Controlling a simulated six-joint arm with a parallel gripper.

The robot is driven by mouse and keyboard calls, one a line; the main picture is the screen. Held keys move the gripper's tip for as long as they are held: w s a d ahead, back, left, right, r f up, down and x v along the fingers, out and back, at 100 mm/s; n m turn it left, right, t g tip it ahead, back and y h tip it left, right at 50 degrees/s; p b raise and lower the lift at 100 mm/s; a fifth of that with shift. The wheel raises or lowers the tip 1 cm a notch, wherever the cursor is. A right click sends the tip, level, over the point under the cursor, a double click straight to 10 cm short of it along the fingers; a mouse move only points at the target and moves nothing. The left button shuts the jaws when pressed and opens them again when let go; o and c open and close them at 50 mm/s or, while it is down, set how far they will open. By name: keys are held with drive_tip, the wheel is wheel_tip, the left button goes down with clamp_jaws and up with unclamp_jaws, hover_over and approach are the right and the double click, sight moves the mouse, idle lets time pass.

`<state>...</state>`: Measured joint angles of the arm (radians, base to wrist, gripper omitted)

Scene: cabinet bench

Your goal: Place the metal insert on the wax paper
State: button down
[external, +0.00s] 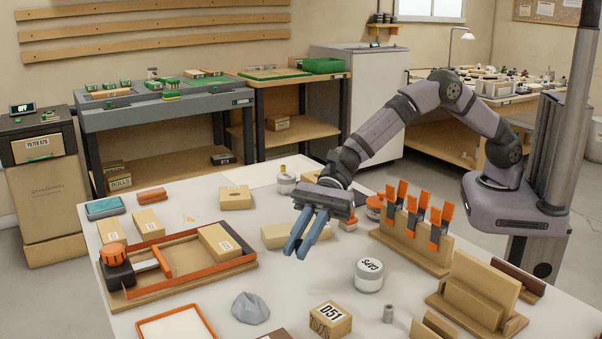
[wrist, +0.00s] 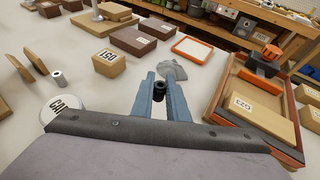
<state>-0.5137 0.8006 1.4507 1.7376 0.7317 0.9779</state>
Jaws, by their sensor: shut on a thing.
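My gripper (external: 295,252) is above the middle of the bench, its two blue fingers pointing down. In the wrist view my gripper (wrist: 159,92) is shut on a small dark cylinder with a hole (wrist: 159,87), which looks like the metal insert; the fingers hide it in the external view. A white sheet with an orange border (external: 176,329) lies flat at the front left, and also shows in the wrist view (wrist: 194,50). It may be the wax paper; I cannot tell for sure. Its visible surface is bare. The held piece is apart from it.
A crumpled grey lump (external: 250,308) lies between my gripper and the bordered sheet. A D51 block (external: 331,320), a grey hollow cylinder (external: 388,313) and a white round tin (external: 369,276) stand right of it. An orange-framed wooden tray (external: 190,290) is at left.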

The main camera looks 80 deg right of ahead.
sight(299, 240)
drive_tip(key=shift+r, duration=2.1)
